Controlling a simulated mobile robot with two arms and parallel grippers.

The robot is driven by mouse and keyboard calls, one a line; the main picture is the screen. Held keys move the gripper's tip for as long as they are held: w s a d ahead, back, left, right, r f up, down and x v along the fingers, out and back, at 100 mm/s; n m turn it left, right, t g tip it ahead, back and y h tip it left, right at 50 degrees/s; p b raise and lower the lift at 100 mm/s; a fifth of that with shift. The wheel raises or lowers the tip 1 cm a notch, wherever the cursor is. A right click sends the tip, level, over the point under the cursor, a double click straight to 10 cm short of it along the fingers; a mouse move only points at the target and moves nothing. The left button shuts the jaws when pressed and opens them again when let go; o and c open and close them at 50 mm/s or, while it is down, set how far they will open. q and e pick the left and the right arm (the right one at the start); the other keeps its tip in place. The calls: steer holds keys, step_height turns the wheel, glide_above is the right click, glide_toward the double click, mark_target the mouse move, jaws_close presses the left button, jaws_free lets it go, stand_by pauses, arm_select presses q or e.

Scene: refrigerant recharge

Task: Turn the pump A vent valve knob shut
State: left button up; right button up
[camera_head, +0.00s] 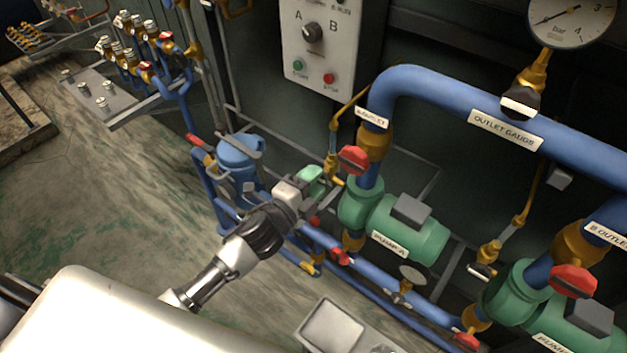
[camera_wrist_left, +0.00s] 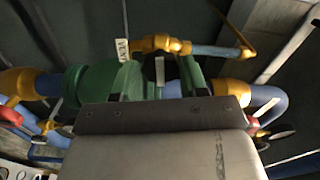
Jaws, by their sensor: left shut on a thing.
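Pump A (camera_head: 405,228) is a green pump with a "PUMP A" label, in the middle right of the head view. My left gripper (camera_head: 322,188) reaches in from the lower left to the brass vent fitting (camera_head: 333,165) beside the pump. In the left wrist view, the gripper's green fingers (camera_wrist_left: 160,78) stand on both sides of a black vent valve knob (camera_wrist_left: 159,68) with a white stripe, shut on it. The brass vent pipe (camera_wrist_left: 160,43) and a "VENT" tag (camera_wrist_left: 123,54) are just beyond. The gripper hides the knob in the head view. My right gripper is not in view.
A red valve handle (camera_head: 353,159) sits close above the gripper on the blue pipe (camera_head: 450,92). A blue canister (camera_head: 238,157) stands left of the gripper. A second green pump (camera_head: 510,292) is at lower right. The floor (camera_head: 110,200) at left is clear.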

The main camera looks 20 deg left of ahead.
arm_select(q)
steer(key=o, duration=0.9)
steer(key=shift+s+r, duration=0.1)
steer(key=v, duration=0.7)
steer(key=s+a+f+n+g+y, duration=0.2)
steer(key=f+n, duration=0.1)
steer(key=f, duration=0.7)
steer(key=s+a+f+n+g+y, duration=0.1)
steer(key=s+a+f+n+g, duration=0.15)
steer(key=f, duration=0.65)
steer(key=s+a+f+n+g+y, duration=0.2)
steer(key=s+f+n, duration=0.1)
steer(key=f, duration=0.7)
steer(key=s+f+n+g, duration=0.3)
steer(key=s+f, duration=0.3)
steer(key=s, duration=0.3)
steer(key=s+f+n+g, duration=0.3)
steer(key=s+f, duration=0.4)
steer(key=s, duration=0.3)
steer(key=s+f+n+g+y, duration=0.1)
steer(key=s+f+n+g, duration=0.2)
steer(key=s+f, duration=0.3)
steer(key=s+b, duration=0.1)
steer(key=s, duration=0.3)
steer(key=shift+s+d+f, duration=0.2)
steer(key=shift+d, duration=0.1)
